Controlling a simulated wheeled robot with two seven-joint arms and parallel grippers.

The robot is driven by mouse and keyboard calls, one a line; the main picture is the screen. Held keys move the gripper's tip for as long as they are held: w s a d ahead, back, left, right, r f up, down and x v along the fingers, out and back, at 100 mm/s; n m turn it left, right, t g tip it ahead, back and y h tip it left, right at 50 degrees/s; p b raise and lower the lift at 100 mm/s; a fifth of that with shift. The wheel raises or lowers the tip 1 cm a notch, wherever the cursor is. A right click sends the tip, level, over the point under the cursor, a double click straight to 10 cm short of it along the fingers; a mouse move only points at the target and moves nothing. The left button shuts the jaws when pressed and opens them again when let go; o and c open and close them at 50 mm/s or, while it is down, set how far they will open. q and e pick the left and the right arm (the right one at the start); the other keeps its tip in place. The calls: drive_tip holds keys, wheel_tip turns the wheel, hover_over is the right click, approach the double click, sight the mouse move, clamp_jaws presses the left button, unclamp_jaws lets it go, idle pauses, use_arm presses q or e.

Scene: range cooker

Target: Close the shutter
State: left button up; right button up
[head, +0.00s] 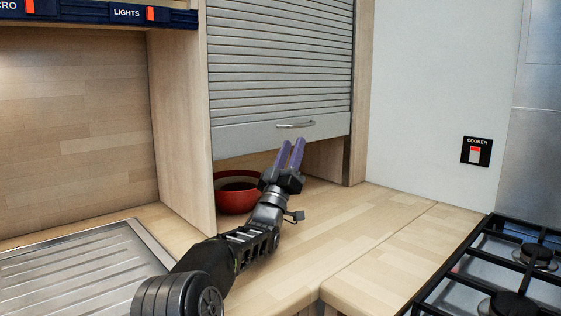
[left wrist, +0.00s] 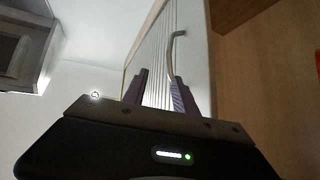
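The grey slatted roller shutter (head: 280,60) is partly down, with a gap below its bottom edge above the worktop. Its small metal bar handle (head: 296,125) is on the smooth bottom panel. My left gripper (head: 291,146) points up just below and in front of the handle, its purple fingers slightly apart with nothing between them. In the left wrist view the fingers (left wrist: 157,92) are apart, and the handle (left wrist: 172,55) shows beyond them, near the right finger. I cannot tell whether that finger touches it. My right gripper is not in view.
A red bowl (head: 235,197) stands on the worktop (head: 330,225) inside the cupboard opening, behind my left gripper. A gas hob (head: 505,270) is at the right and a steel draining board (head: 75,275) at the left. The worktop between them is clear.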

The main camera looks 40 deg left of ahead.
use_arm(q)
drive_tip(key=s+d, duration=0.2)
drive_tip(key=s, duration=0.5)
drive_tip(key=shift+d+b, duration=0.25)
drive_tip(key=shift+b, duration=0.05)
